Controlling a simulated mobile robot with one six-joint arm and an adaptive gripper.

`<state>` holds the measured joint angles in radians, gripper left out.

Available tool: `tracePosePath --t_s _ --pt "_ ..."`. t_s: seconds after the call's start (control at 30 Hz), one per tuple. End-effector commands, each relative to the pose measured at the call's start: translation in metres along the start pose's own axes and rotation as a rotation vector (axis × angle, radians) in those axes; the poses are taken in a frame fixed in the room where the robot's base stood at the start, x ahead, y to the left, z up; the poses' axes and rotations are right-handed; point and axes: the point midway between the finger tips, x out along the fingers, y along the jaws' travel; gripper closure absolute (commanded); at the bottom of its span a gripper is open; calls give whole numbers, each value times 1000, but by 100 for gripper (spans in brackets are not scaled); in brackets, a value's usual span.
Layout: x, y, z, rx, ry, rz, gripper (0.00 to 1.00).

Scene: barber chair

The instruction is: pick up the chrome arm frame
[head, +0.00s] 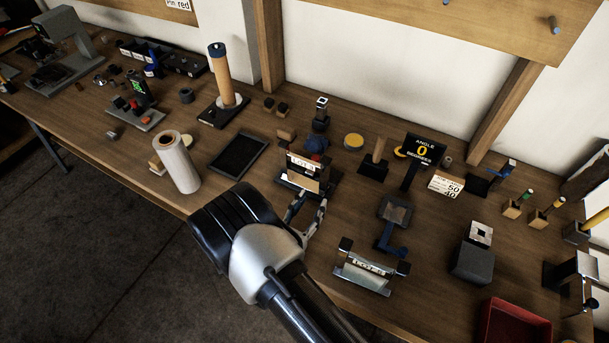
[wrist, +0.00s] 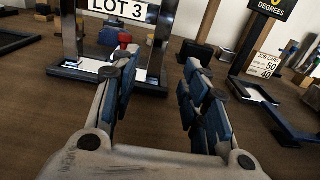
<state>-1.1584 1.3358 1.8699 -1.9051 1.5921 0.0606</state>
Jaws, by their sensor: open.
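A bright metal frame with a LOT 3 card (head: 304,163) stands upright on a dark base on the bench, just beyond my gripper (head: 306,207). In the wrist view the same frame (wrist: 163,30) shows two shiny uprights, with the card between them and its top cut off. A second shiny metal piece (head: 362,274) with dark end blocks and a label lies near the bench's front edge, right of my arm. I cannot tell for sure which is the chrome arm frame. My gripper is open and empty, its fingers (wrist: 160,72) apart and pointing towards the LOT 3 frame.
A black tray (head: 240,137) and a white roll (head: 178,163) stand left of the frame. A blue-handled fixture (head: 393,222), an angle display (head: 421,153) and a job card (head: 446,185) are to the right. A red bin (head: 514,323) sits front right.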

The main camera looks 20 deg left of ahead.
Motion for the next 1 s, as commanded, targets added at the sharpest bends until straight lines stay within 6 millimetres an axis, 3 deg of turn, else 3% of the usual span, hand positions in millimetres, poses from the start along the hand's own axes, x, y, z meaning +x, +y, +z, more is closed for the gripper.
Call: tracePosePath --t_s 0.13,0.4,0.7,1.0 --pt "28 -1 -1 2 -1 -5 58" --pt "48 1 1 2 0 -2 58" --pt "89 3 6 1 1 -3 58" --pt "94 3 7 0 0 -1 58"
